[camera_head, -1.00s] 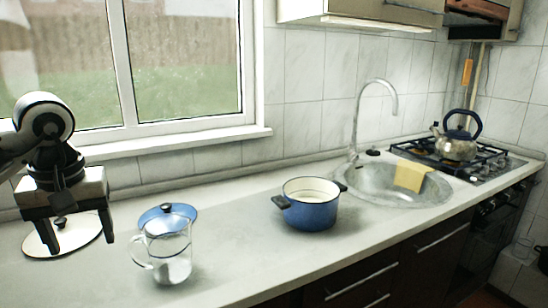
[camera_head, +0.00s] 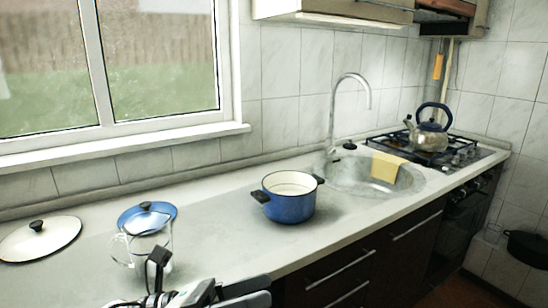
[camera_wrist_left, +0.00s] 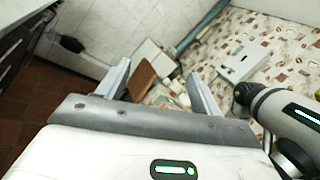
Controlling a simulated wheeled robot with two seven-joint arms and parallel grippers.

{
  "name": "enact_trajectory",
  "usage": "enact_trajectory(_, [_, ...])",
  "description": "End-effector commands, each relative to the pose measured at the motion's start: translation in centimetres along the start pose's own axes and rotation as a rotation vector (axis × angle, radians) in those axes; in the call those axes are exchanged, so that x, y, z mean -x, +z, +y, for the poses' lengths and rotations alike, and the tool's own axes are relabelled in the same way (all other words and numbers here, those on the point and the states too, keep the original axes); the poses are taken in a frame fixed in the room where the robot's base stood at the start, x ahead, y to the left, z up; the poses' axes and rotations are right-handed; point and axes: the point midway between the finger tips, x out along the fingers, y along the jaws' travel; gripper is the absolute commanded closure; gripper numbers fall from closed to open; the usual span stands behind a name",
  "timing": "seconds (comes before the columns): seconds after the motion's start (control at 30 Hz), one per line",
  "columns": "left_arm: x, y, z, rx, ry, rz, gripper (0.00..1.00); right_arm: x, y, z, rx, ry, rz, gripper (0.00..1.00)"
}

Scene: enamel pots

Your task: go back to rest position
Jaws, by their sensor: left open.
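My left gripper (camera_head: 207,280) is low at the bottom edge of the head view, in front of the counter, and partly cut off. In the left wrist view its two fingers (camera_wrist_left: 158,75) are spread with nothing between them. The floor and a wall show beyond them. My right gripper is not in view. The blue pot (camera_head: 290,200) stands open on the counter with dark handles. The blue lid (camera_head: 150,212) lies behind the glass jug (camera_head: 146,240), and the white lid (camera_head: 40,238) lies at the far left.
The sink (camera_head: 350,176) with a yellow cloth (camera_head: 385,167) is right of the pot. A kettle (camera_head: 428,138) stands on the hob. A dark pan (camera_head: 527,248) is at the lower right. Open counter lies between jug and pot. My arm link shows in the wrist view.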

Motion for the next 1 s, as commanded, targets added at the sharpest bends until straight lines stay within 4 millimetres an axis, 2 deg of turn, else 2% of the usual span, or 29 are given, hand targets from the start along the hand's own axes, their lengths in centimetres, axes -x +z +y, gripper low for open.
enact_trajectory(0.03, [0.7,-0.3,1.2,0.261,0.067,-0.179,0.34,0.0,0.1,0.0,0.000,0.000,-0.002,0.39])
enact_trajectory(0.1, [2.6,-0.9,3.6,0.618,0.159,-0.422,0.34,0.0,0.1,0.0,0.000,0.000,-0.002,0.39])
enact_trajectory(0.17, [5.3,-2.7,6.0,0.929,0.238,-0.636,0.34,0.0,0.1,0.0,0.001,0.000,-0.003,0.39])
enact_trajectory(0.2, [7.3,-4.6,7.4,1.135,0.289,-0.781,0.34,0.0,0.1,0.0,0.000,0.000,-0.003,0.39])
enact_trajectory(0.27, [10.2,-7.9,8.9,1.394,0.353,-0.975,0.34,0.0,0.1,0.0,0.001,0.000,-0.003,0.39])
enact_trajectory(0.3, [11.9,-10.3,9.5,1.546,0.391,-1.094,0.34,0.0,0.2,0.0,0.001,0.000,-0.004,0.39])
enact_trajectory(0.4, [15.5,-16.2,9.6,1.855,0.468,-1.360,0.34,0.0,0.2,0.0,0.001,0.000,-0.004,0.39])
enact_trajectory(0.5, [17.9,-21.0,8.7,2.069,0.524,-1.571,0.34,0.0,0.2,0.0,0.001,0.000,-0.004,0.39])
enact_trajectory(0.63, [19.6,-24.9,7.4,2.225,0.566,-1.748,0.34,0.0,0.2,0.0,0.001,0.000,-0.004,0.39])
enact_trajectory(0.77, [20.1,-26.3,6.8,2.280,0.580,-1.814,0.34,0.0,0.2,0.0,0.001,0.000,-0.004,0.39])
enact_trajectory(1.0, [20.1,-26.4,6.8,2.281,0.582,-1.815,0.34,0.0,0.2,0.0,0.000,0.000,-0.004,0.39])
